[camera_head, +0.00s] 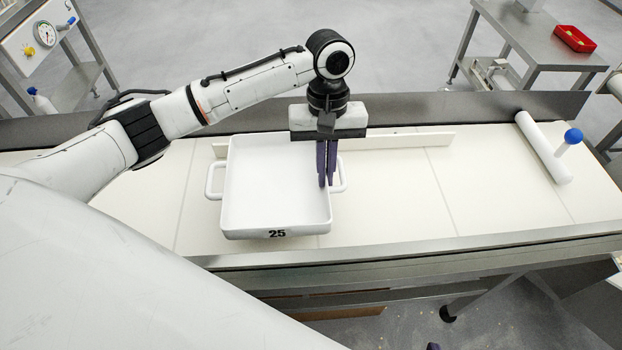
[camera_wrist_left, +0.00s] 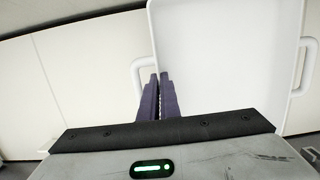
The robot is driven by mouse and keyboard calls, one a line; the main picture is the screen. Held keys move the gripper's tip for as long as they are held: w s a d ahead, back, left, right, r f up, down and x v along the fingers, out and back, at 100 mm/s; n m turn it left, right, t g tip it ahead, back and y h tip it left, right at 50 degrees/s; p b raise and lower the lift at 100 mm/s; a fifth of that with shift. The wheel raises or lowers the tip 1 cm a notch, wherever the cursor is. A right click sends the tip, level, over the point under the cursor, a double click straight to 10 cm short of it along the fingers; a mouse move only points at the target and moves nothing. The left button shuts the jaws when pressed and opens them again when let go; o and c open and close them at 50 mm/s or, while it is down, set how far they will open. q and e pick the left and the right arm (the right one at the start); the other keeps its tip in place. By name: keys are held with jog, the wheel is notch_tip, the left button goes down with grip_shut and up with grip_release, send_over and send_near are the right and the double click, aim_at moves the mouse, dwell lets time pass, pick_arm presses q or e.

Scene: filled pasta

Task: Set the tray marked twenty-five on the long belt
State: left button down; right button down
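The white tray marked 25 (camera_head: 277,234) is a shallow square pan with a handle on its left and right sides. It is over the long pale belt (camera_head: 400,195); I cannot tell whether it rests on the belt or hangs just above. My left gripper (camera_head: 327,184) points down at the tray's right wall, beside the right handle. Its purple fingers are close together with the wall between them. In the left wrist view the tray (camera_wrist_left: 220,60) shows with the fingers (camera_wrist_left: 158,95) at its edge. A small purple tip at the head view's bottom edge may be my right gripper.
A low white strip (camera_head: 400,141) runs along the belt behind the tray. A white roller (camera_head: 543,147) and a blue-knobbed post (camera_head: 572,138) are at the belt's right. A steel rail (camera_head: 420,245) edges the near side. The belt between tray and roller is clear.

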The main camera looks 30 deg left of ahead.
pick_arm(q)
jog(key=shift+f+b, duration=0.45)
jog(key=shift+f, duration=2.55)
jog(key=c, duration=2)
grip_release()
jog(key=shift+f, duration=0.15)
jog(key=r, duration=0.4)
jog(key=w+r+p, duration=0.1)
jog(key=r, duration=0.3)
jog(key=a+r+p, duration=0.1)
jog(key=r, duration=0.3)
jog(key=shift+w+r, duration=0.1)
jog(key=shift+w, duration=0.2)
